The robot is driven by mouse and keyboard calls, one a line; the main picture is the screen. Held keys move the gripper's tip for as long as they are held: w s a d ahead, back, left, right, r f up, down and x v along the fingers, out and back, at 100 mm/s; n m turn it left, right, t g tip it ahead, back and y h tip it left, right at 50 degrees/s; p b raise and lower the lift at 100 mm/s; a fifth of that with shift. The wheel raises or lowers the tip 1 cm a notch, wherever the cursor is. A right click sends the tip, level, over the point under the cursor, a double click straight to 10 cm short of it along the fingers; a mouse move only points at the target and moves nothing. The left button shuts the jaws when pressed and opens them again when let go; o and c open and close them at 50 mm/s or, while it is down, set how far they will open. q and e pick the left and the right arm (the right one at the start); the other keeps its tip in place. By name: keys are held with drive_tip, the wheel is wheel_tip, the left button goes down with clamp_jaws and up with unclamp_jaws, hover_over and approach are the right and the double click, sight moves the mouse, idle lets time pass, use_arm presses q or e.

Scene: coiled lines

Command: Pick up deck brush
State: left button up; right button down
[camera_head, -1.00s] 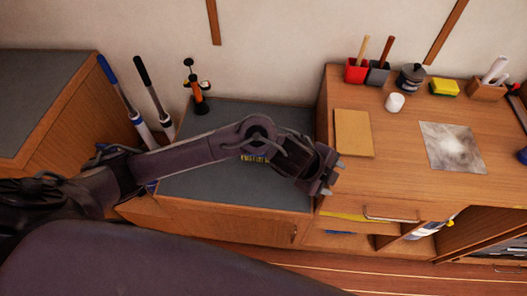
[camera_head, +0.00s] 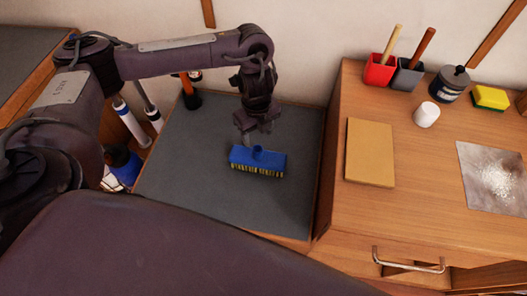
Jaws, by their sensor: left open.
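The deck brush (camera_head: 270,162) is a blue block with yellowish bristles facing down and a round socket on top. It lies on the dark grey top of the low cabinet (camera_head: 200,205). My left gripper (camera_head: 259,130) points down just above and behind the brush, near its left half. Its jaws are open and hold nothing. I cannot tell whether a fingertip touches the brush. My right gripper is not in view.
A higher wooden cabinet (camera_head: 336,125) rises at the right of the low top, with a tan board (camera_head: 369,152), a white cup (camera_head: 427,114) and a lidded jar (camera_head: 450,84) on it. Blue-and-white handled tools (camera_head: 131,125) stand at the left. The grey top around the brush is clear.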

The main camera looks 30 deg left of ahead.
sight(257, 149)
use_arm(q)
drive_tip(key=f+b, duration=0.1)
drive_tip(key=f, duration=0.1)
drive_tip(key=s+f, duration=0.1)
drive_tip(key=f, duration=0.1)
drive_tip(key=shift+s+d+f+b, duration=0.15)
drive_tip(key=shift+f+b, duration=0.05)
drive_tip(key=shift+b, duration=0.15)
wheel_tip(257, 149, down, 2)
drive_tip(key=shift+f+b, duration=0.1)
drive_tip(key=shift+b, duration=0.3)
drive_tip(key=shift+f, duration=0.2)
drive_tip(key=shift+r, duration=0.1)
clamp_jaws()
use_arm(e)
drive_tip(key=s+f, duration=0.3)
